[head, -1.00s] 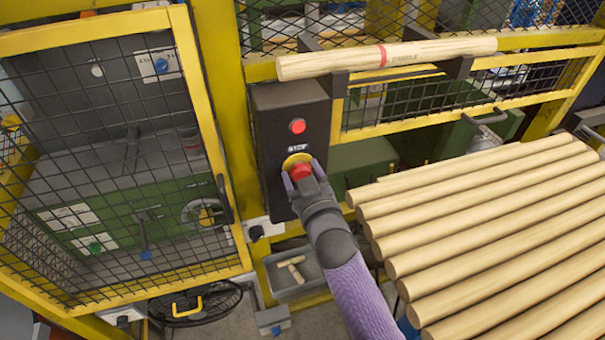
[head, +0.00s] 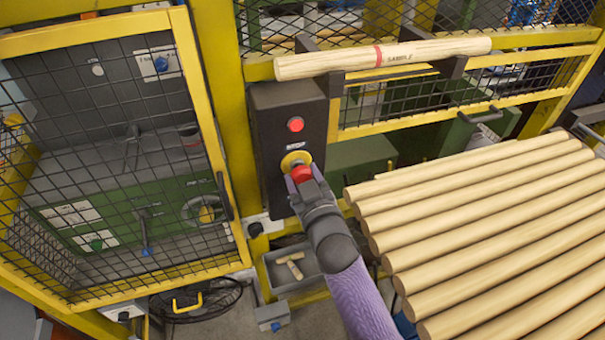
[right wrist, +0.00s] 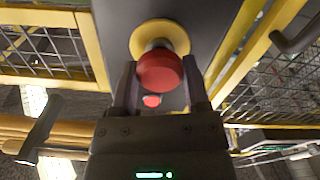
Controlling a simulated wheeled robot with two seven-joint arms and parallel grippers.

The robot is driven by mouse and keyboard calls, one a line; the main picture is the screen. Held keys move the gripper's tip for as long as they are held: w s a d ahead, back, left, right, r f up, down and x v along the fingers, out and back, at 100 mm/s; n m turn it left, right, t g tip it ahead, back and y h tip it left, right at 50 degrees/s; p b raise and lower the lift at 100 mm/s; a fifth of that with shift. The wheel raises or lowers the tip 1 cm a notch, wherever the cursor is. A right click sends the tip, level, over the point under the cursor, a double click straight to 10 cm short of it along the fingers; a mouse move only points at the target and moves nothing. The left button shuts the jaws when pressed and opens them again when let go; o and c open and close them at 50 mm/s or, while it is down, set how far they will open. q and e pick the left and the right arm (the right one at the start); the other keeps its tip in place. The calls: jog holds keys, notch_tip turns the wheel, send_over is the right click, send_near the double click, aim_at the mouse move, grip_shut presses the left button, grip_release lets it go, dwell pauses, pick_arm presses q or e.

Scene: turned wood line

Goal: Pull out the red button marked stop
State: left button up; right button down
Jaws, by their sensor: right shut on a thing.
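The red stop button (head: 301,174) stands out from a round yellow plate (head: 294,159) on a dark control box (head: 272,115). My right gripper (head: 305,179) is shut on the button. In the right wrist view the red button (right wrist: 160,72) sits between the two fingers of the right gripper (right wrist: 160,88). A short grey stem shows there between the button and the yellow plate (right wrist: 172,30). The word on the label above the plate is hard to read now. My left gripper is not in view.
A smaller red light (head: 295,125) is higher on the box. A marked wooden rod (head: 430,52) lies on brackets above right. Several wooden rods (head: 470,222) lie at the right. A yellow-framed mesh door (head: 208,120) is at the left, a grey bin (head: 280,283) below.

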jog(key=shift+c, duration=0.3)
grip_release()
jog(key=p+v, duration=0.1)
jog(key=v, duration=0.9)
